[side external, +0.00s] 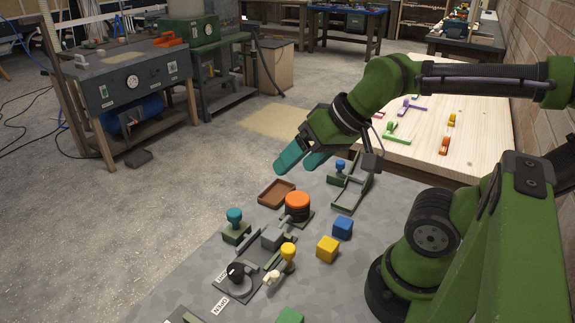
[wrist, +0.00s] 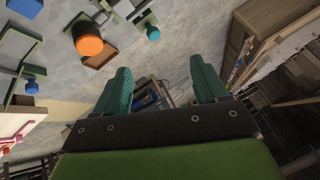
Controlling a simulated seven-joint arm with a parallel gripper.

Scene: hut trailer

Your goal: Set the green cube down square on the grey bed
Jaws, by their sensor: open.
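My gripper (side external: 302,160) is raised above the far end of the grey work table, with its two teal fingers apart and nothing between them. In the wrist view my gripper (wrist: 163,78) also shows its fingers wide apart, pointing toward the floor and far furniture. A green block (side external: 290,316), likely the green cube, is cut off by the bottom edge of the side view, far from my gripper. A grey block (side external: 272,237) sits on a dark fixture in the middle of the table; I cannot tell whether it is the grey bed.
A yellow cube (side external: 327,249) and a blue cube (side external: 342,228) lie right of the fixtures. An orange round knob (side external: 298,201), a brown tray (side external: 277,193), a teal knob (side external: 234,215) and a yellow knob (side external: 288,252) stand around them. A wooden table (side external: 470,120) adjoins behind.

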